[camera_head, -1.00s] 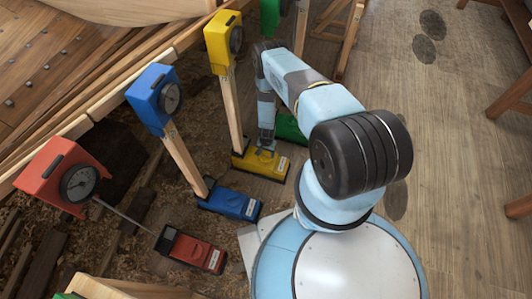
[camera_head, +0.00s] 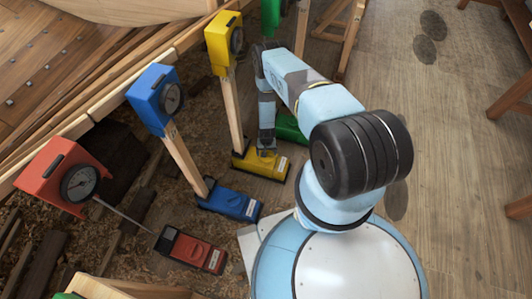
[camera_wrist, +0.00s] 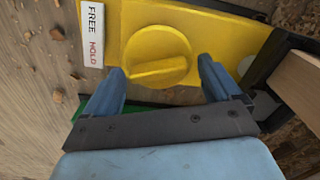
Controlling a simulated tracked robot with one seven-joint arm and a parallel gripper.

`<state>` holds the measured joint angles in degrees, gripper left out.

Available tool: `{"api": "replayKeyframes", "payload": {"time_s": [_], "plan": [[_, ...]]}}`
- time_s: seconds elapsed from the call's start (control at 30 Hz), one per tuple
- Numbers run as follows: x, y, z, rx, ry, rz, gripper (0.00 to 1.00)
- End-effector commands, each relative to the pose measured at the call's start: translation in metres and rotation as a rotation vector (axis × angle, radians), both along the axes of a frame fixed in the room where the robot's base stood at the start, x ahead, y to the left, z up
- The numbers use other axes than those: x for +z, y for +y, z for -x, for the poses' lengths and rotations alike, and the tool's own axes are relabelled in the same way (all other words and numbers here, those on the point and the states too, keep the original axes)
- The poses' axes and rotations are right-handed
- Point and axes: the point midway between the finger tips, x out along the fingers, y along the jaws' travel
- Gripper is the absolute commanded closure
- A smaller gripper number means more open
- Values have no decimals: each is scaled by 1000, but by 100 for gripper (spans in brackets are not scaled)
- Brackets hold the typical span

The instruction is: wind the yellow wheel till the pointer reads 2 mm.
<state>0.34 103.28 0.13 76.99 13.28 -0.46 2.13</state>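The yellow wheel (camera_wrist: 158,57) is a round knob with a raised bar across it, on the top of the yellow base (camera_wrist: 225,33). In the head view the yellow base (camera_head: 273,168) stands at the foot of a wooden post, with the yellow gauge (camera_head: 222,42) on top. The gauge's dial faces right and its pointer is too small to read. My gripper (camera_wrist: 158,85) is open, its two blue fingers apart on either side of the wheel's near edge. I cannot tell whether they touch it. In the head view my arm partly hides the base.
A label (camera_wrist: 93,33) reading FREE and HOLD is beside the wheel. Similar blue (camera_head: 230,202), red (camera_head: 189,250) and green (camera_head: 290,128) bases stand close by, with their own gauges. A wooden post (camera_wrist: 298,85) rises right of my gripper. Open floor lies to the right.

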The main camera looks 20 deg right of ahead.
Motion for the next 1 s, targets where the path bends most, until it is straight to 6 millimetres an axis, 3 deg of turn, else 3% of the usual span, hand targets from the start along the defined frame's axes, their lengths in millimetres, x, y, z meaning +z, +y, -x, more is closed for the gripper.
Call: {"api": "replayKeyframes", "payload": {"time_s": [0.43,1.0], "plan": [[10,-1,1,-1,3,0,6],[97,0,-1,0,2,-1,6]]}}
